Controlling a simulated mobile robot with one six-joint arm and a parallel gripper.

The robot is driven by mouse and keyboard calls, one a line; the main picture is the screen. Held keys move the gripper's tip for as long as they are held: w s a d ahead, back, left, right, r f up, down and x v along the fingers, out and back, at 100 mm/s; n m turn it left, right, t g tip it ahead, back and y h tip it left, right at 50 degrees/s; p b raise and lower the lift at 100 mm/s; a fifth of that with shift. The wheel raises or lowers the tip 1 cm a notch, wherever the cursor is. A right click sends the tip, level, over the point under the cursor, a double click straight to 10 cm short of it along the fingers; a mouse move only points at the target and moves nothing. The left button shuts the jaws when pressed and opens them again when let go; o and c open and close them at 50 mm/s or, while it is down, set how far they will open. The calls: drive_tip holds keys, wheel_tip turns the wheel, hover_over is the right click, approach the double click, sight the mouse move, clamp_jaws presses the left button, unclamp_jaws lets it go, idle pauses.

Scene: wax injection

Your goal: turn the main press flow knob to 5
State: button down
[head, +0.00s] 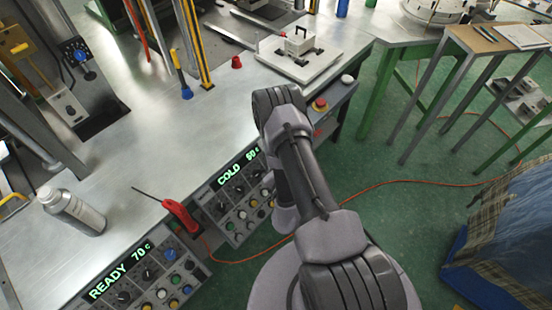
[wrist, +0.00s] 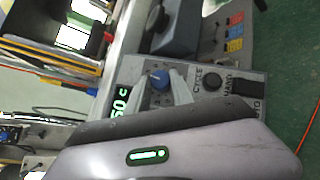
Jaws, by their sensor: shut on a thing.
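A blue-capped knob (wrist: 159,77) sits on a grey control panel in the wrist view, beside a green temperature display. My gripper (wrist: 162,86) is at this knob, with one pale finger on each side, shut on it. The knob's scale and pointer are too small to read, so I cannot tell its setting. In the head view my arm hides the gripper and this knob. The panel with the display "COLD" (head: 237,169) is partly covered by my arm there. Another panel with the display "READY 70" (head: 120,270) has its own blue knob (head: 169,254).
Other controls stand close by, including a black knob (wrist: 212,83) near the "CYCLE" label. A red-handled screwdriver (head: 181,216) lies at the bench edge. A metal bottle (head: 72,212) stands left. A red emergency button (head: 320,104) is at the bench's right end.

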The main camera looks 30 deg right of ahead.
drive_tip(key=shift+w+r+m+g+p, duration=0.15)
drive_tip(key=shift+m+g+p, duration=0.4)
drive_tip(key=shift+m, duration=0.35)
drive_tip(key=shift+h, duration=0.3)
drive_tip(key=c, duration=1.1)
unclamp_jaws()
